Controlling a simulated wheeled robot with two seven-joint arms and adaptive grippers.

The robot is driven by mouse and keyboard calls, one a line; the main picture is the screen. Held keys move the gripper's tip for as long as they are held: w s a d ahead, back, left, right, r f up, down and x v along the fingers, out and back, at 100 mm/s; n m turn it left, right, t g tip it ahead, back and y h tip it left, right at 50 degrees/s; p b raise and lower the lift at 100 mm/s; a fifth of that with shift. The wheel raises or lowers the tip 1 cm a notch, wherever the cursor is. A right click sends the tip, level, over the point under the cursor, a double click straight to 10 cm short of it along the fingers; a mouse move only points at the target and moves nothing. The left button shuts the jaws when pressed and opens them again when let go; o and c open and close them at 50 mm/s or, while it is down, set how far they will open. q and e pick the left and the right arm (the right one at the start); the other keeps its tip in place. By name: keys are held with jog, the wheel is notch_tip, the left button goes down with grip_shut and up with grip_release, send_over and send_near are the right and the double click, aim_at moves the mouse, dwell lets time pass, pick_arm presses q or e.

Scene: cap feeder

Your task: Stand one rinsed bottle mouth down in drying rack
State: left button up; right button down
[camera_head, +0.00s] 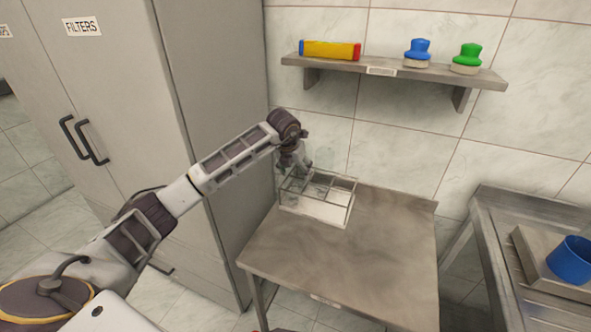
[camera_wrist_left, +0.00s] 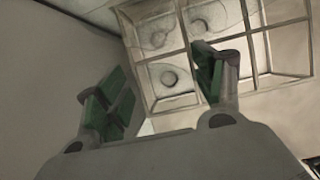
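The drying rack (camera_head: 330,212) is a wire-framed rack with square compartments, at the back left of the steel table. It also shows in the left wrist view (camera_wrist_left: 222,96). Clear, faint round shapes with dark round centres, which look like see-through bottles (camera_wrist_left: 168,78), sit in several of its left compartments; which way their mouths face I cannot tell. My left gripper (camera_head: 298,167) is above the rack's back left part. In the left wrist view its green-padded fingers (camera_wrist_left: 158,90) stand apart, with no held bottle visible between them. My right gripper is out of view.
The steel table (camera_head: 350,262) is clear in front of the rack. A wall shelf (camera_head: 395,74) above holds a red-yellow box (camera_head: 330,50) and blue (camera_head: 418,50) and green (camera_head: 467,56) knobbed items. A grey cabinet (camera_head: 215,120) stands left; a blue cup (camera_head: 571,260) is at right.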

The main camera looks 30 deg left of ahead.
pick_arm(q)
jog(key=shift+o, duration=1.3)
jog(key=shift+v, duration=0.8)
jog(key=v, duration=1)
jog(key=shift+r, duration=0.2)
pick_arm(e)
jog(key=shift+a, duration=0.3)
